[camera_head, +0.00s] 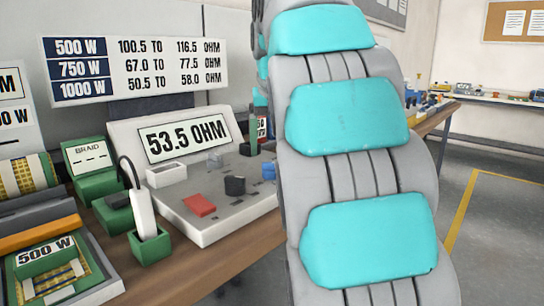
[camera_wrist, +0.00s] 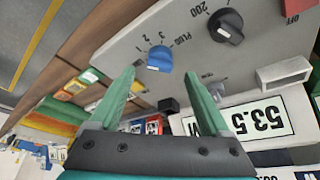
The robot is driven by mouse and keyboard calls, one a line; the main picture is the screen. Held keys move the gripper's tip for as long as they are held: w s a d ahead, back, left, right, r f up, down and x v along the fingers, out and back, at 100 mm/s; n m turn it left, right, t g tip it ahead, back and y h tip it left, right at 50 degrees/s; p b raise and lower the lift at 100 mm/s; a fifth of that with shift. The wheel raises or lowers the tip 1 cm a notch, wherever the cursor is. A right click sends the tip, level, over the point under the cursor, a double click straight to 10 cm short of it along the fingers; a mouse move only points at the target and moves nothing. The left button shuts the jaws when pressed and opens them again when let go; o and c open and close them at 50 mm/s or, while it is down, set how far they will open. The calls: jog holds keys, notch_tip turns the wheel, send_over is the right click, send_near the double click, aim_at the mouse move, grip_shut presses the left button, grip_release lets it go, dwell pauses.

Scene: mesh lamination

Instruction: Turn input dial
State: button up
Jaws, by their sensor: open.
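The meter panel (camera_head: 215,215) stands on the bench and its display reads 53.5 OHM. A blue dial (camera_wrist: 159,58) on it has marks 1, 2, 3 and PLUG around it. In the head view the blue dial (camera_head: 269,172) shows at the edge of my arm, partly hidden. A black dial (camera_wrist: 226,27) near a 200 mark is also in the head view (camera_head: 235,186). My gripper (camera_wrist: 160,76) is open and empty. In the wrist view the blue dial appears between and slightly beyond its two green fingertips; contact cannot be told. In the head view my arm hides most of the gripper.
A red switch (camera_head: 199,205) is on the panel, with a white tray (camera_head: 166,175) behind it. Green holders (camera_head: 150,246) and a 500 W fixture (camera_head: 52,262) stand at left. A resistance chart (camera_head: 140,65) stands behind. Open floor (camera_head: 500,220) lies to the right.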

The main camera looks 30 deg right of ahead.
jog(key=shift+v, duration=0.95)
